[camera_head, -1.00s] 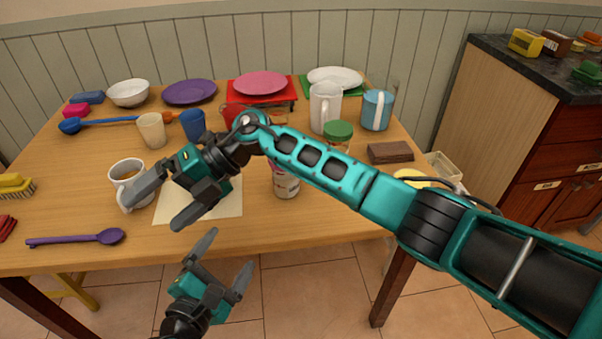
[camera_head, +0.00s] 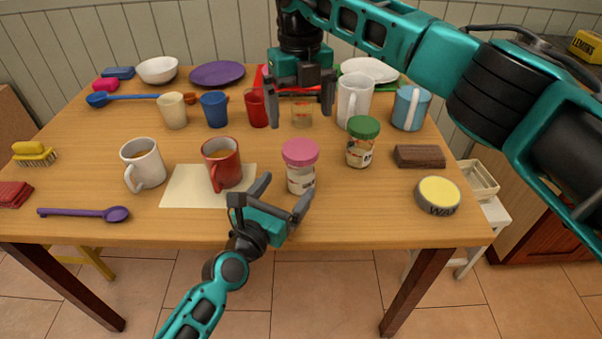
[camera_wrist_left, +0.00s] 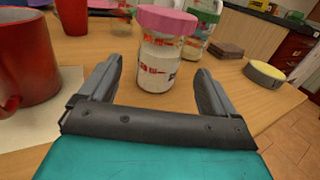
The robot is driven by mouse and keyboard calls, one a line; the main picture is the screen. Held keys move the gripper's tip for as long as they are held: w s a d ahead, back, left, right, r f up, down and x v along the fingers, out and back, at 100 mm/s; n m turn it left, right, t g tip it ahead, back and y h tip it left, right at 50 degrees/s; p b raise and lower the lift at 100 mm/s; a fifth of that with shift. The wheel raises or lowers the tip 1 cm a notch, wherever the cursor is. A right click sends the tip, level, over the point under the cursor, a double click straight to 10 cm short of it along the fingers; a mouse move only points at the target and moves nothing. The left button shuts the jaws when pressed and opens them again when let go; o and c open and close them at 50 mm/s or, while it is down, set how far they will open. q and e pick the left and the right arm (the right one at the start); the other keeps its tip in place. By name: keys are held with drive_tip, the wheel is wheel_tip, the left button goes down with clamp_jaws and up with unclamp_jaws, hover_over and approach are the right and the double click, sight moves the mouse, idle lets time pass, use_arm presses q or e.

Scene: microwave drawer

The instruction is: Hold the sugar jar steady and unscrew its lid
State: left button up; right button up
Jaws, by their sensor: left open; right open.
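The jar with a pink lid and white contents (camera_head: 301,177), which looks like the sugar jar, stands upright near the table's front edge. Its label is too small to read. Its pink lid (camera_head: 300,152) is on; the jar also shows in the left wrist view (camera_wrist_left: 157,63). My left gripper (camera_head: 285,190) is open at the jar's front, its fingers pointing at it. In the left wrist view the jar stands beyond the fingertips, between their lines. My right gripper (camera_head: 300,120) is open and empty, fingers down, above and behind the jar.
A green-lidded jar (camera_head: 361,145) stands close right of the pink-lidded one. A red mug (camera_head: 222,166) on a paper sheet (camera_head: 180,192) is to its left. A wax tin (camera_head: 438,195) and brown block (camera_head: 419,156) are at right. Cups and a white jug (camera_head: 353,98) stand behind.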

sight(294, 177)
use_arm(q)
drive_tip(key=x, duration=0.7)
